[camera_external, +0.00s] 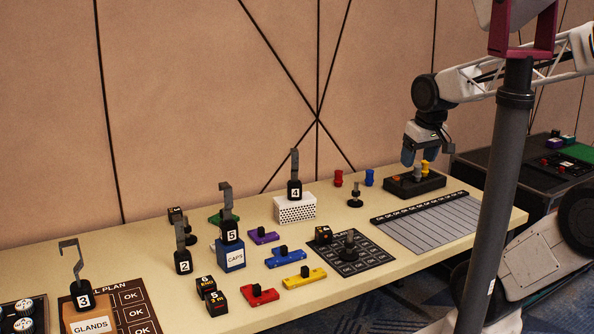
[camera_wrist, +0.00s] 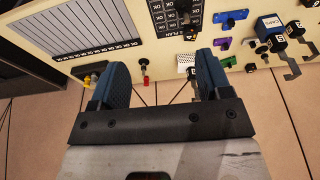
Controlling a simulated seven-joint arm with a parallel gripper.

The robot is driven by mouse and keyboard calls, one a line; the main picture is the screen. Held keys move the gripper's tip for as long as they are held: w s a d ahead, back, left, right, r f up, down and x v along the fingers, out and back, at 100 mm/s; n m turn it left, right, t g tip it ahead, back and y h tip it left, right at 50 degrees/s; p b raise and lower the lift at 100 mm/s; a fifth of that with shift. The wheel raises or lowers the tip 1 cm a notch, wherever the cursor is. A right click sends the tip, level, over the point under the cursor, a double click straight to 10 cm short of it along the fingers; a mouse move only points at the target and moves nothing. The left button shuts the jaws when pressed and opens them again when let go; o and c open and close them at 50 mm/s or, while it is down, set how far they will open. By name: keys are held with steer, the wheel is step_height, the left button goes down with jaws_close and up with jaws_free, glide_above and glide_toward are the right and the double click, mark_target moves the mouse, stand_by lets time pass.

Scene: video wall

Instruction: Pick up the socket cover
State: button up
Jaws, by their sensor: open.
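No object is labelled as the socket cover, and I cannot tell which piece it is. Small upright pieces stand near my gripper: a red one (camera_external: 338,178), a blue one (camera_external: 370,177), and a yellow one (camera_external: 426,168) beside a grey one (camera_external: 417,172) on a black block (camera_external: 400,187). My gripper (camera_external: 428,152) hangs above this block, open and empty. In the wrist view its blue fingers (camera_wrist: 163,82) are spread wide. The red piece (camera_wrist: 145,82) shows between them; the yellow piece (camera_wrist: 87,82) is left of them, partly hidden.
A grey labelled panel (camera_external: 425,220) lies right of centre. A small black stand (camera_external: 355,195), a white perforated box (camera_external: 296,209), coloured blocks and several hooked tags occupy the table's middle and left. A dark post (camera_external: 500,190) crosses the external view. A dark cart (camera_external: 520,165) stands at right.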

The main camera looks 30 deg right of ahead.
steer(key=shift+w, duration=0.15)
steer(key=w+d+r+n, duration=0.2)
steer(key=w+r, duration=0.1)
steer(key=w, duration=0.6)
steer(key=n+g+y, duration=0.2)
steer(key=n+g, duration=0.1)
steer(key=n, duration=1.3)
glide_above(369, 171)
steer(key=f, duration=3)
steer(key=shift+s+d, duration=0.2)
steer(key=shift+d, duration=0.1)
steer(key=shift+w+d+f, duration=0.1)
steer(key=shift+d, duration=0.05)
